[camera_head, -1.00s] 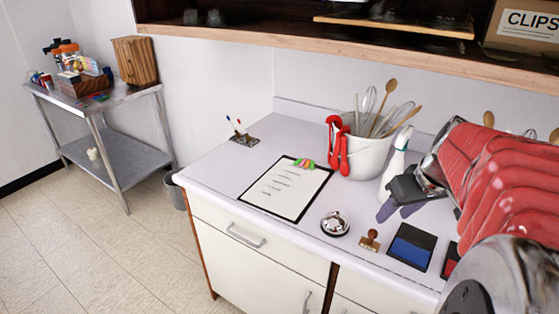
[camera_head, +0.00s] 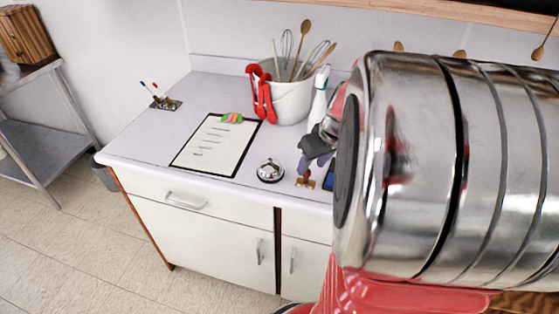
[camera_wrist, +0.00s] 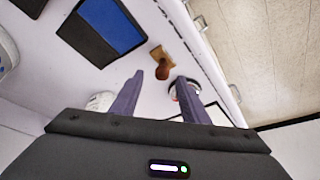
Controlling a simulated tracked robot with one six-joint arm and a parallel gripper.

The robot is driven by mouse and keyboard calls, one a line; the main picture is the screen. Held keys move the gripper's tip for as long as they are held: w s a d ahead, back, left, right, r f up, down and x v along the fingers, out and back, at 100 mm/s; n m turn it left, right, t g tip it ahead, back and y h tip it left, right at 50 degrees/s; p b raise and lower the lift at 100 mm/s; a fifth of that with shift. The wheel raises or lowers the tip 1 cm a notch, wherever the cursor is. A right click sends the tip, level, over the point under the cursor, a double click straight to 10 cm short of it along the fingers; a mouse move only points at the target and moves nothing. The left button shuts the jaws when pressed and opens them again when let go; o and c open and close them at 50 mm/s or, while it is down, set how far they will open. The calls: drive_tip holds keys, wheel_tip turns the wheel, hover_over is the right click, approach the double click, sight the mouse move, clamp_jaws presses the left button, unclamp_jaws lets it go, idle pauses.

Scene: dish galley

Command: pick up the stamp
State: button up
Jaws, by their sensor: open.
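The stamp (camera_head: 305,179) has a brown wooden knob and a tan base. It stands near the front edge of the white counter, just right of the bell. In the wrist view the stamp (camera_wrist: 162,62) lies ahead of and between my spread fingers, apart from both. My gripper (camera_head: 312,155) is open and empty, above and just behind the stamp in the head view. In the wrist view my gripper (camera_wrist: 160,80) shows two purple-grey fingers. My arm hides part of the counter to the right in the head view.
A silver bell (camera_head: 270,171) sits close left of the stamp, and a blue ink pad (camera_wrist: 120,30) close on its other side.

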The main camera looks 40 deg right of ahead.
sight(308, 171)
drive_tip(key=shift+x, duration=2.6)
drive_tip(key=shift+a, duration=0.2)
clamp_jaws()
